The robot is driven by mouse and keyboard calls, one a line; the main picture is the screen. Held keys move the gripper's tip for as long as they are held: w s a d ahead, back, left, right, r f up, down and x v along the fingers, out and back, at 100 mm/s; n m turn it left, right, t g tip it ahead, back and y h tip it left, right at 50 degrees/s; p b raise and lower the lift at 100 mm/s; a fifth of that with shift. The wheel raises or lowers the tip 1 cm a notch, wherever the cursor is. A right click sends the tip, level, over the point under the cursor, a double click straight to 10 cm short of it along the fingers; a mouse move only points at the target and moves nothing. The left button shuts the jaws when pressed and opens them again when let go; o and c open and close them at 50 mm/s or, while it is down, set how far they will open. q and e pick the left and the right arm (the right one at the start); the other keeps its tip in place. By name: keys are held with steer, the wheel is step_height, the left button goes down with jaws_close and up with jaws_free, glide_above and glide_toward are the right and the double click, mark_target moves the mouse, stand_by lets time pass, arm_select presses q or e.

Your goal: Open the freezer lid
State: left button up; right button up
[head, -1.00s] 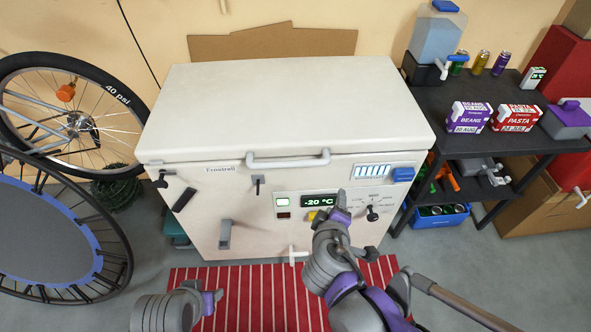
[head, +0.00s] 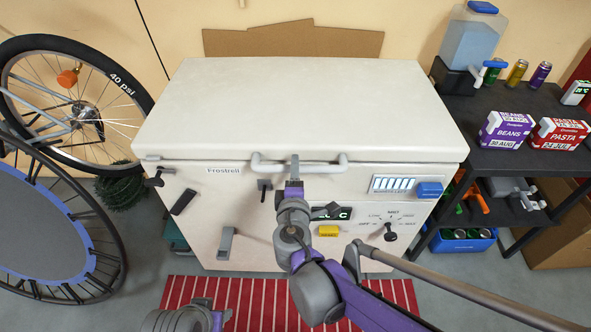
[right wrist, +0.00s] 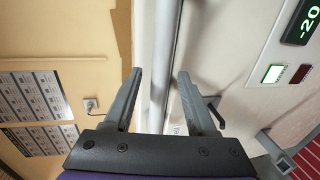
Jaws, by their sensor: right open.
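The white chest freezer (head: 205,215) stands ahead with its lid (head: 300,105) shut. A pale bar handle (head: 270,167) runs along the lid's front edge. My right gripper (head: 294,168) is at the middle of this handle. In the right wrist view, the handle bar (right wrist: 162,55) passes between the two spread fingers of my right gripper (right wrist: 160,78); they do not appear closed on it. My left gripper (head: 214,316) is low at the bottom edge, away from the freezer; its finger opening is unclear. My right arm hides part of the temperature display.
A bicycle wheel (head: 40,88) and a round trampoline (head: 45,225) stand at the left. A dark shelf (head: 485,100) with boxes and cans stands close on the right. A red striped mat (head: 250,292) lies in front. Cardboard (head: 290,42) leans behind the freezer.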

steer(key=shift+x, duration=0.85)
jaws_close()
stand_by(0.8)
